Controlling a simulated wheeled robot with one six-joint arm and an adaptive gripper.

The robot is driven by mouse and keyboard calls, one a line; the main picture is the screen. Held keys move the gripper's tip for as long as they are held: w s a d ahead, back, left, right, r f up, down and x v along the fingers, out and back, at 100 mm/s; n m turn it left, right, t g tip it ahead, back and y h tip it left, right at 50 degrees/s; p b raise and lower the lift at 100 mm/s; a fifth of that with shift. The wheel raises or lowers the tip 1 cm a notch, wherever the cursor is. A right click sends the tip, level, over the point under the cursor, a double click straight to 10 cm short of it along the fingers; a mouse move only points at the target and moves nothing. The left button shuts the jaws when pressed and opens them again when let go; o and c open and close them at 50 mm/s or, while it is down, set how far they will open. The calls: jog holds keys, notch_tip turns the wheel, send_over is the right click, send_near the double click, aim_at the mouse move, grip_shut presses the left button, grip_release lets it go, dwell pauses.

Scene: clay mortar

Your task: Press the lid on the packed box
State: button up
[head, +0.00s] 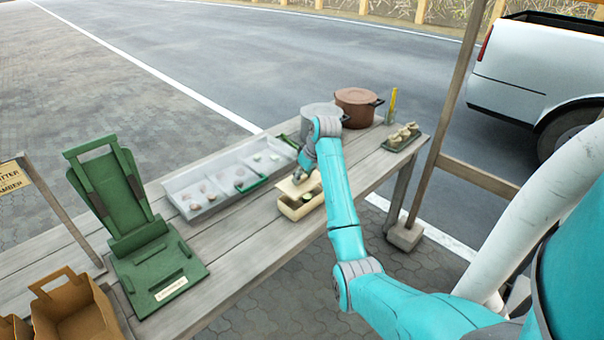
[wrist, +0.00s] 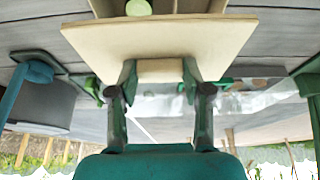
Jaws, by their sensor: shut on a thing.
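The cream box (head: 292,212) stands on the table near its front edge, under my gripper. A round green item (head: 306,197) shows inside its uncovered part; a pale green round thing also shows past the lid edge in the wrist view (wrist: 138,8). The flat cream lid (head: 291,187) is over the back part of the box and looks offset from it. In the wrist view the lid (wrist: 100,42) fills the top middle. My gripper (wrist: 160,72) is shut on the block-shaped handle of the lid. Whether the lid touches the box rim, I cannot tell.
A clear divided tray (head: 208,206) with small items lies left of the box. Behind the box stand a grey pot (head: 318,112) and a brown pot (head: 356,108). A small green tray (head: 400,142) is at right. A green press-like stand (head: 150,255) is at left, beside paper bags (head: 75,305).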

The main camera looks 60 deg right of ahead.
aim_at(305, 183)
jog(key=shift+f, duration=2.1)
jog(key=shift+f, duration=0.5)
dwell(0.7)
jog(key=o, duration=0.9)
jog(key=o, duration=0.4)
jog(key=shift+r, duration=3)
